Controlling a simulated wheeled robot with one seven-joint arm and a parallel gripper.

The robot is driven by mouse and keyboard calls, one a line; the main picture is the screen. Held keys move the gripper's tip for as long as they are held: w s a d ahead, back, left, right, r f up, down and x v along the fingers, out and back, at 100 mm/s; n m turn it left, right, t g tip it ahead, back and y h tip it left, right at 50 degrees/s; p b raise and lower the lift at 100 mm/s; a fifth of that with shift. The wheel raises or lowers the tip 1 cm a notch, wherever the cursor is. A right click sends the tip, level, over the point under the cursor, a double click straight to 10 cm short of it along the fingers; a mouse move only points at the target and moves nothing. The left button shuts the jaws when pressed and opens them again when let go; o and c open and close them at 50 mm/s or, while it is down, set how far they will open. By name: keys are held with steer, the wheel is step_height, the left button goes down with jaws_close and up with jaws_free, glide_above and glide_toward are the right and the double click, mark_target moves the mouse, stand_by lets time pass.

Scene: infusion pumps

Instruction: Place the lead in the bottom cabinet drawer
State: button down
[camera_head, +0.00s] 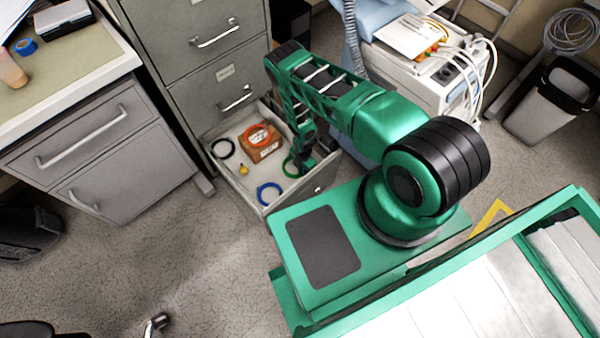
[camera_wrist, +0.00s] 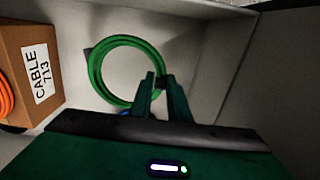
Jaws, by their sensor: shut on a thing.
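The bottom cabinet drawer (camera_head: 240,192) is pulled open below the grey filing cabinet. A green coiled lead (camera_head: 290,166) is inside the drawer's right part in the head view. In the wrist view the green lead (camera_wrist: 94,78) is a round coil inside the drawer, near its light wall (camera_wrist: 225,60). My gripper (camera_wrist: 160,86) is shut on the coil's near right edge. In the head view my gripper (camera_head: 304,163) reaches down into the drawer beside the green coil. Whether the coil rests on the drawer floor is hard to tell.
Inside the drawer are a cardboard box (camera_head: 260,147) labelled cable, with an orange coil (camera_head: 258,134) on it, a black ring (camera_head: 222,148), a blue ring (camera_head: 268,194) and a small yellow item (camera_head: 244,169). A white machine (camera_head: 430,75) stands right of the cabinet.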

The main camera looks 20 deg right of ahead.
steer(key=shift+f, duration=0.6)
steer(key=c, duration=1.7)
jaws_free()
steer(key=shift+d, duration=0.2)
